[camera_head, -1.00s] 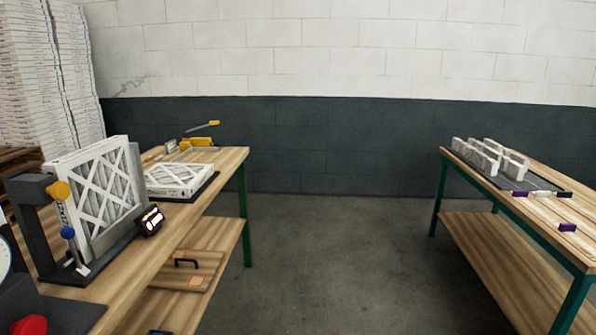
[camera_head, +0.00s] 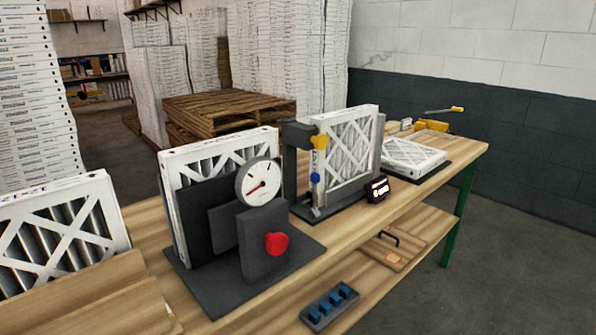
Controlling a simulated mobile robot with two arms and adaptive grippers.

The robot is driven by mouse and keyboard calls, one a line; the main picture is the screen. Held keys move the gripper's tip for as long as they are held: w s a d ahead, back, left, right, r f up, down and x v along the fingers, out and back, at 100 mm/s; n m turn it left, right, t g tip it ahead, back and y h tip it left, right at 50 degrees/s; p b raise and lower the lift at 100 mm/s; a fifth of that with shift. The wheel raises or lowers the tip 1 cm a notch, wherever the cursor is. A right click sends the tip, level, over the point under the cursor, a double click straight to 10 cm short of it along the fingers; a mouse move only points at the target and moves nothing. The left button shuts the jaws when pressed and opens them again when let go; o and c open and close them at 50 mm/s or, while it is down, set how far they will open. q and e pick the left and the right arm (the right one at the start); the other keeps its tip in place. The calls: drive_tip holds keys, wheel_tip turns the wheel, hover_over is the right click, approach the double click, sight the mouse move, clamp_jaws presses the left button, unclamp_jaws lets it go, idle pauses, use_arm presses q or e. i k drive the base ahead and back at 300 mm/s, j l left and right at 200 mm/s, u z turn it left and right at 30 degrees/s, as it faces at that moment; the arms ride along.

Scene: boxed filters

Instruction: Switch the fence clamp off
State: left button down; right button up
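No part is labelled as the fence clamp, and I cannot tell for certain which it is. A yellow device with a long yellow-tipped lever (camera_head: 444,111) stands at the far right end of the workbench (camera_head: 135,222); its lever sticks out to the right. Nearer, a dark stand (camera_head: 297,165) with a yellow knob (camera_head: 319,142) and a blue knob (camera_head: 315,178) holds an upright white-framed filter (camera_head: 352,150). A grey fixture (camera_head: 262,238) with a red knob (camera_head: 276,244) and a round dial (camera_head: 258,181) holds another filter (camera_head: 190,160). Neither gripper is in view.
A small dark display (camera_head: 377,189) sits beside the stand. A flat filter (camera_head: 413,154) lies near the far end. The lower shelf (camera_head: 366,280) holds a blue-pegged block (camera_head: 330,306) and a handled board (camera_head: 388,248). Pallets (camera_head: 225,112) and stacked boxes stand behind. Floor is clear at right.

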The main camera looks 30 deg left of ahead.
sight(315, 178)
drive_tip(key=u, duration=0.95)
drive_tip(key=i+l+u, duration=0.1)
drive_tip(key=i+l, duration=0.15)
drive_tip(key=i+l+u, duration=0.1)
drive_tip(key=i+l, duration=0.15)
drive_tip(key=l, duration=0.25)
drive_tip(key=i+l+u, duration=0.1)
drive_tip(key=l, duration=0.3)
drive_tip(key=i+l, duration=0.35)
drive_tip(key=l+u, duration=0.05)
